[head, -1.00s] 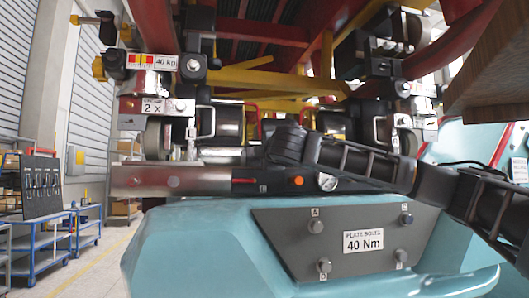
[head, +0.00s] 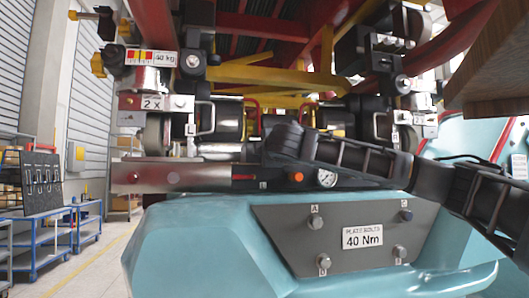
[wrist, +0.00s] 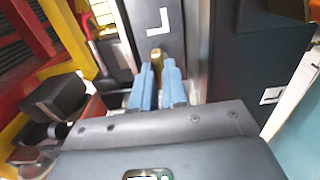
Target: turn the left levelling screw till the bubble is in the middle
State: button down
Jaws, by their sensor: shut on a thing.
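In the wrist view my gripper (wrist: 158,88) has two blue fingers pointing up the picture. They are shut on a small brass-coloured screw (wrist: 157,57), of which only the top end shows. A dark block with a white L mark (wrist: 160,18) stands just beyond it. I cannot make out a bubble; a small green-lit window (wrist: 150,175) shows at the bottom edge of the wrist view, too cut off to read.
A teal housing (head: 190,235) with a grey bolt plate (head: 290,250) lies below my arm. A metal bar (head: 170,175), an orange button and a round gauge (head: 326,178) sit close by. Red and yellow beams hang above. A wooden edge (head: 500,65) juts in at the upper right.

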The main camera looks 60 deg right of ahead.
jog(key=shift+f+b, duration=0.2)
jog(key=shift+b, duration=0.15)
jog(key=shift+w+f+m+b, duration=0.1)
jog(key=shift+f+m+b, duration=0.1)
jog(key=shift+m+b, duration=1.7)
jog(key=shift+m, duration=0.2)
jog(key=m+b, duration=0.1)
jog(key=m, duration=0.4)
jog(key=shift+r, duration=0.15)
jog(key=m, duration=0.5)
jog(key=shift+r+p, duration=0.1)
jog(key=shift+p, duration=0.2)
jog(key=shift+m, duration=0.3)
jog(key=c, duration=1.2)
grip_release()
jog(key=shift+r, duration=0.1)
jog(key=shift+o, duration=0.2)
